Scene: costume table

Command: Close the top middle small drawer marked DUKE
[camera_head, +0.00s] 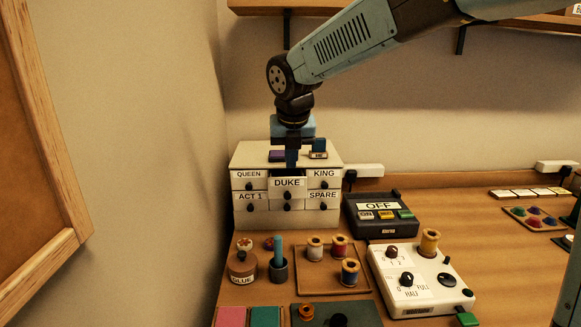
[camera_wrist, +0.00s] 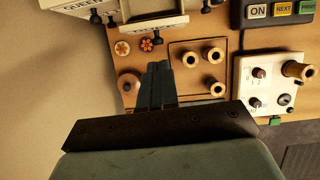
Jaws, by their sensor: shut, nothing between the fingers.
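The DUKE drawer (camera_head: 287,183) is the top middle one in a small cream chest (camera_head: 240,155). Its front stands out past the QUEEN and KING fronts, so it is partly open. My gripper (camera_head: 292,166) points down in the head view, just above the DUKE front in the picture. Its fingers (camera_wrist: 157,66) are together and empty in the wrist view, apart from the drawer front in the picture. The exact depth between fingertips and drawer is hard to tell.
A purple item (camera_head: 277,156) and a blue stamp-like block (camera_head: 319,148) lie on the chest top. An OFF box (camera_head: 380,214) is at the right, a wall at the left.

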